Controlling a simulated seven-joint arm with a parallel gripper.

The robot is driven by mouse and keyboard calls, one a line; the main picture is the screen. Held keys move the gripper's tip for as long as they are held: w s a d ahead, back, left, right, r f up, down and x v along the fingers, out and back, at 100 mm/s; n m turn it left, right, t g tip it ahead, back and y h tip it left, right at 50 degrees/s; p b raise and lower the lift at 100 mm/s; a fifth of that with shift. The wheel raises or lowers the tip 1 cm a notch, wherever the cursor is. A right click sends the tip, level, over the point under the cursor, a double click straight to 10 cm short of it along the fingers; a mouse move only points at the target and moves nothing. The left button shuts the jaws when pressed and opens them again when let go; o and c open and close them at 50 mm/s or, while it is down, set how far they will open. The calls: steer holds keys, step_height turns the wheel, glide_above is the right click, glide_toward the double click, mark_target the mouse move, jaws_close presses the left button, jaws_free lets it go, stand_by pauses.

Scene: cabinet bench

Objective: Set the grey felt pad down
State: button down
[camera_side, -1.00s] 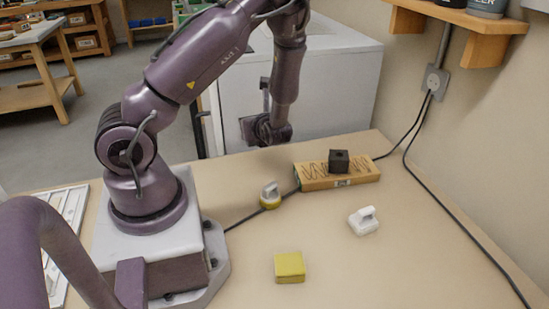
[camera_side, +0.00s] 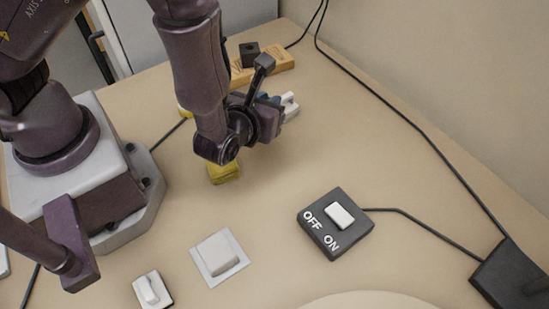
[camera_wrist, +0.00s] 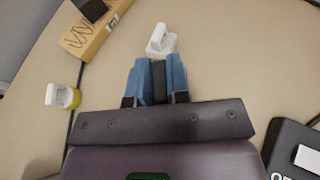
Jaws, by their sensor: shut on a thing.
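My gripper (camera_wrist: 157,82) is shut on a dark grey piece (camera_wrist: 158,84), which I take to be the grey felt pad. It sits upright between the blue fingers in the wrist view. In the side view my gripper (camera_side: 268,102) is low over the bench, partly hidden by my wrist, and the pad cannot be made out there. A white handled block (camera_wrist: 161,40) lies just beyond the fingertips. It also shows in the side view (camera_side: 290,106), beside the gripper. Whether the pad touches the bench cannot be told.
A wooden block (camera_wrist: 88,38) with a dark cube (camera_side: 249,54) stands behind. A yellow-based handled piece (camera_wrist: 62,96) is left in the wrist view. A yellow block (camera_side: 224,173), an OFF/ON switch (camera_side: 335,222) and a white plate switch (camera_side: 220,258) are nearer. Cables (camera_side: 430,140) run right.

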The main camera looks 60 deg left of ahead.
steer(key=d, duration=0.1)
steer(key=s+d+m+t+h, duration=0.1)
steer(key=d, duration=0.1)
steer(key=shift+d, duration=0.2)
steer(key=shift+m+h, duration=0.3)
steer(key=shift+w+d+f, duration=0.1)
steer(key=shift+f, duration=3.65)
steer(key=shift+f, duration=0.15)
steer(key=c, duration=1.1)
jaws_free()
